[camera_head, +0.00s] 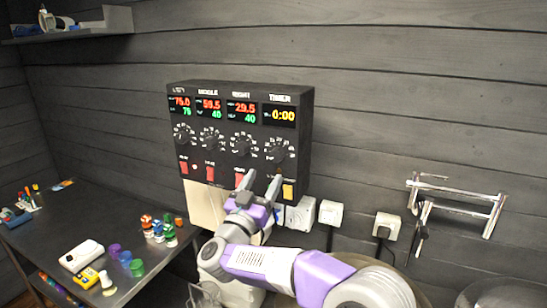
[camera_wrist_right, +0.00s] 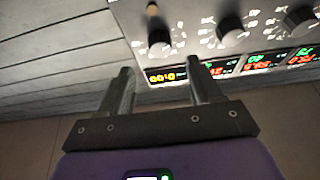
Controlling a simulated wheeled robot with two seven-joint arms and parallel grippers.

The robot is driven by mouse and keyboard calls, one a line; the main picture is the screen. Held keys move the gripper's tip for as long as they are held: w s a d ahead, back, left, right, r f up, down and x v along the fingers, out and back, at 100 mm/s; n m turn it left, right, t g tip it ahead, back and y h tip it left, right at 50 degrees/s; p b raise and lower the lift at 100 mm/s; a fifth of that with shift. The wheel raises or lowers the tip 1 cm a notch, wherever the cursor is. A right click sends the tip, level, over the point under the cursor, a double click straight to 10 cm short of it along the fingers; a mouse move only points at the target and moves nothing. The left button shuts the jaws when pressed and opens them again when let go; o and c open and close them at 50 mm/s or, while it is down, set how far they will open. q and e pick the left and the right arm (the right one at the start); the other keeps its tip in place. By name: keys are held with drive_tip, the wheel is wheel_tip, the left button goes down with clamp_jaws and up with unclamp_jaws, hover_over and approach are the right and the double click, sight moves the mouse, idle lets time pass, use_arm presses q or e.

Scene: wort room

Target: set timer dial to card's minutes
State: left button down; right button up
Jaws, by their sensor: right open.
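A black control box (camera_head: 245,125) hangs on the wall with several dials and displays in columns. The timer display reads 0:00 (camera_head: 279,116). The timer dial (camera_head: 279,150), a black knob, sits below it at the box's right end; it also shows in the right wrist view (camera_wrist_right: 159,41), where the box appears upside down. My right gripper (camera_head: 263,180) is open and empty, its fingers pointing up at the lower right of the box. In the right wrist view the fingers (camera_wrist_right: 159,66) stand either side of the timer display, apart from the dial. I cannot make out a card with minutes. My left gripper is out of view.
Switches, red and one yellow (camera_head: 288,190), line the box's lower edge. Sockets and plugs (camera_head: 331,213) and a metal rack (camera_head: 460,203) are on the wall to the right. A dark table (camera_head: 70,215) at left holds small colored items.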

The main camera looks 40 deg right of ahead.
sight(275, 158)
drive_tip(key=p+x, duration=0.2)
drive_tip(key=x, duration=0.5)
drive_tip(key=shift+w+d, duration=0.15)
drive_tip(key=c, duration=1)
drive_tip(key=shift+f+m+g+b, duration=0.2)
drive_tip(key=shift+m+g+b, duration=0.5)
drive_tip(key=shift+m+b, duration=0.8)
drive_tip(key=shift+c, duration=0.2)
drive_tip(key=m+g, duration=0.1)
drive_tip(key=m, duration=0.2)
drive_tip(key=shift+w+g+h+b, duration=0.15)
drive_tip(key=shift+g+h+b, duration=0.15)
drive_tip(key=shift+h+b, duration=0.1)
drive_tip(key=shift+r+m+g+b, duration=0.25)
drive_tip(key=shift+m+g, duration=0.35)
drive_tip(key=shift+m, duration=0.6)
